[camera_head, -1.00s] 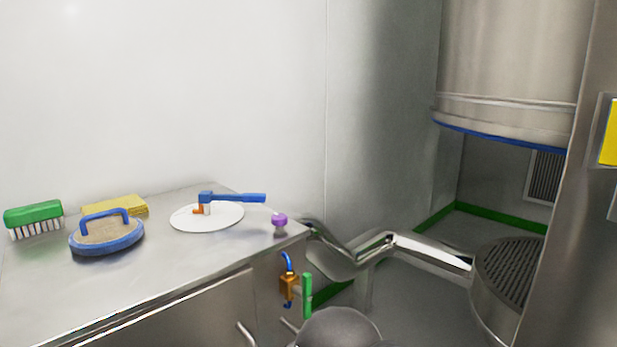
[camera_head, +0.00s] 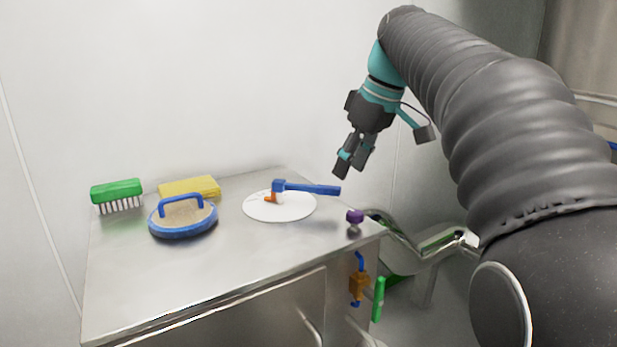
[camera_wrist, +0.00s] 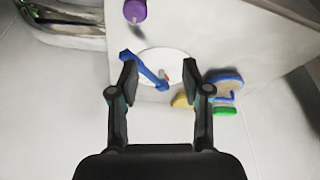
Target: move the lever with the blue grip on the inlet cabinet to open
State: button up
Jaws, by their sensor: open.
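The lever with the blue grip (camera_head: 313,189) stands on a round white plate (camera_head: 262,208) on top of the steel inlet cabinet (camera_head: 240,255). Its blue grip points right in the head view, and an orange part (camera_head: 270,197) sits at its pivot. My gripper (camera_head: 351,168) is open and empty, above and to the right of the lever, apart from it. In the wrist view the blue grip (camera_wrist: 144,68) runs diagonally beyond and between the open fingers (camera_wrist: 160,85), with its end close to the left finger in the picture.
A purple knob (camera_head: 355,216) stands at the cabinet's right corner. A green brush (camera_head: 117,190), a yellow sponge (camera_head: 190,187) and a blue-rimmed scrubber (camera_head: 183,220) lie on the left. An orange valve with a green handle (camera_head: 378,298) is on the right side. The front top is clear.

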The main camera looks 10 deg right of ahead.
aim_at(330, 187)
jog(key=w+d+r+n+g+y+p, duration=0.1)
jog(key=w+d+r+n, duration=0.1)
jog(key=w+n, duration=0.15)
jog(key=w+d+r+n+y, duration=0.1)
jog(key=w+d+r+n, duration=0.15)
jog(key=w, duration=0.25)
jog(key=x, duration=0.9)
jog(key=b+x, duration=0.1)
jog(key=x, duration=0.3)
jog(key=shift+s+a+f, duration=0.2)
jog(key=shift+s+f, duration=0.15)
jog(key=shift+h, duration=0.3)
grip_shut()
